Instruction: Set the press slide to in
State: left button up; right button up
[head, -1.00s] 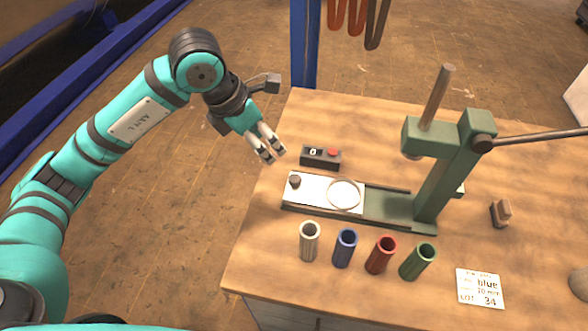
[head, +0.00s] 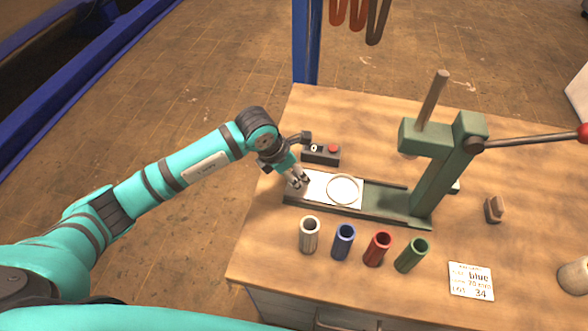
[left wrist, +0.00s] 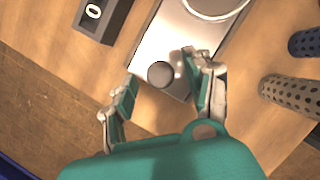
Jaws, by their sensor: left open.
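The press slide (head: 317,188) is a pale flat plate with a round ring mark, lying in the green track at the left, out from under the green press (head: 436,182). It also shows in the left wrist view (left wrist: 172,38). Its dark round knob (left wrist: 160,74) stands at its outer left end. My left gripper (head: 298,182) is open at that end. In the left wrist view its fingers (left wrist: 160,80) are on either side of the knob, not visibly closed on it. In the head view the gripper hides the knob. My right gripper is not in view.
White, blue (head: 344,242), red and green tubes stand in front of the track. A label card (head: 471,281) lies at the right. The press lever (head: 530,139) sticks out right.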

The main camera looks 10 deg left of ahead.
pick_arm(q)
jog(key=shift+f, duration=0.25)
grip_shut()
dwell(0.3)
